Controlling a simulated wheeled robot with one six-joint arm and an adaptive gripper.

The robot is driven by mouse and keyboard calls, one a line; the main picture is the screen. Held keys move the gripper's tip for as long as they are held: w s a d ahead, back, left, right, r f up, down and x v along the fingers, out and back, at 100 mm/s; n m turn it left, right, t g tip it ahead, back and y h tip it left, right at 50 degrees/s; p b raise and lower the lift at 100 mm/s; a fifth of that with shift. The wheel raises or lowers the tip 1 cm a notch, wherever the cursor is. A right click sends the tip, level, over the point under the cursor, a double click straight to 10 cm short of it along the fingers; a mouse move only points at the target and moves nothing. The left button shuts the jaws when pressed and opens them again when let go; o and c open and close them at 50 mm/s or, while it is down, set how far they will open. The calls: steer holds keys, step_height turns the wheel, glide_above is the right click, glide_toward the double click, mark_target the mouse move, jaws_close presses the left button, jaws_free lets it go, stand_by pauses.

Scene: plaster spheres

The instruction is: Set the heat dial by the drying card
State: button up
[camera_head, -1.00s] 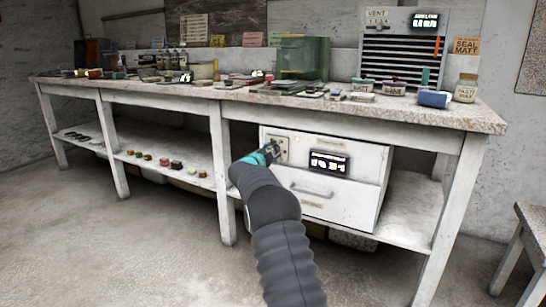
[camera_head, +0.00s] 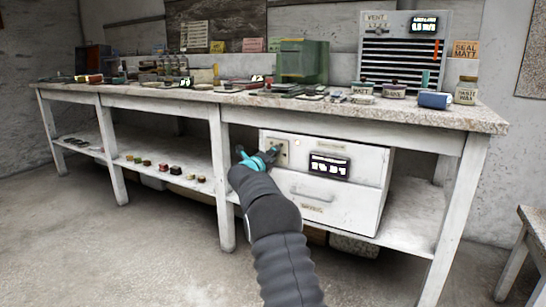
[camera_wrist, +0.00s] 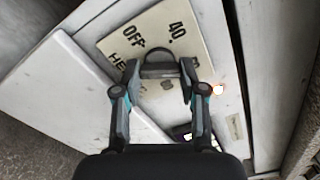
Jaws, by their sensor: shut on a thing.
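The heat dial has a pale plate (camera_wrist: 135,38) marked OFF, 40 and part of HEAT in the wrist view. Its dark rounded knob (camera_wrist: 158,55) sits between the fingers of my gripper (camera_wrist: 159,76), which is shut on it. In the head view my gripper (camera_head: 272,155) is at the dial plate (camera_head: 281,150) on the upper left of the white cabinet (camera_head: 345,200). My fingers hide part of the plate's markings. A dark display (camera_head: 330,166) shows lit characters too blurred to read. I cannot tell which posted card (camera_head: 194,36) is the drying card.
The cabinet stands under a long workbench (camera_head: 400,112) with crowded jars and tools on top. A bench leg (camera_head: 222,185) stands left of my arm. A stool (camera_head: 530,225) is at the right; the floor in front is clear.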

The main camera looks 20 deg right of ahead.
steer(key=shift+f+m, duration=0.1)
steer(key=shift+m, duration=0.5)
steer(key=o, duration=1.2)
steer(key=shift+d, duration=0.1)
steer(key=shift+c, duration=0.2)
steer(key=shift+s+a, duration=0.1)
steer(key=shift+a, duration=0.1)
steer(key=v, duration=1.1)
steer(key=shift+s+a, duration=0.25)
steer(key=shift+s, duration=0.05)
